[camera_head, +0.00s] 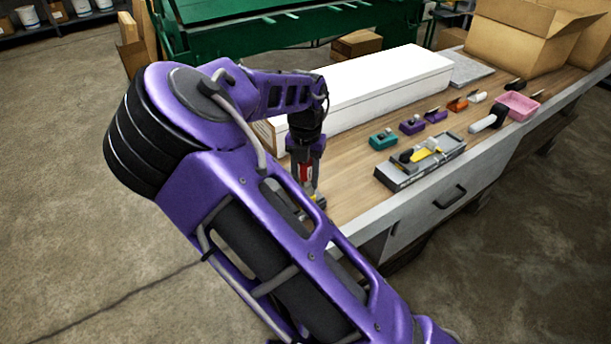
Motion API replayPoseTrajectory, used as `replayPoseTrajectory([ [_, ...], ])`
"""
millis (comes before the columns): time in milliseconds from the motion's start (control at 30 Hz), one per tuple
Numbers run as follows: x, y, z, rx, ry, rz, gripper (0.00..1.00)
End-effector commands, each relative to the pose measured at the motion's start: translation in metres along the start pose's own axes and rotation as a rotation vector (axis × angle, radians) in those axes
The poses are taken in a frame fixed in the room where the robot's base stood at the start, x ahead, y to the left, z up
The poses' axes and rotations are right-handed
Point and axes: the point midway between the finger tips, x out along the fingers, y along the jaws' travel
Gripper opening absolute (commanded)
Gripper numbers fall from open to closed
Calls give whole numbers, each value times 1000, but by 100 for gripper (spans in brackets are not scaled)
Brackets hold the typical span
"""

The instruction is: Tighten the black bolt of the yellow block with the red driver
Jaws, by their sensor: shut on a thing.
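My gripper (304,163) points down over the near left end of the workbench. It is shut on the red driver (304,174), which stands about upright below it. A small yellow patch (321,202) shows just beside the driver's lower end, on a grey and dark piece; it may be the yellow block. My own arm hides most of that spot. The black bolt and the driver's tip are hidden, so I cannot tell whether they touch.
A long white box (375,84) lies behind the gripper on the workbench (350,158). To the right are a grey tray (398,184) with yellow and dark items, teal (383,139), purple (411,126) and orange (458,104) blocks, a pink bin (522,103) and a cardboard box (520,40).

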Motion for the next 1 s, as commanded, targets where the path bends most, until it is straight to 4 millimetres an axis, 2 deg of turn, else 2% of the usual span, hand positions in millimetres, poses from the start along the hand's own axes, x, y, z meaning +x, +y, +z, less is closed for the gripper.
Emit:
replayPoseTrajectory([
  [133,1,-2,0,54,1,-5,0],
  [333,0,-1,-1,-80,3,1,0],
  [467,0,-1,0,-88,1,-1,0],
  [1000,-27,0,0,-89,-1,0,0],
])
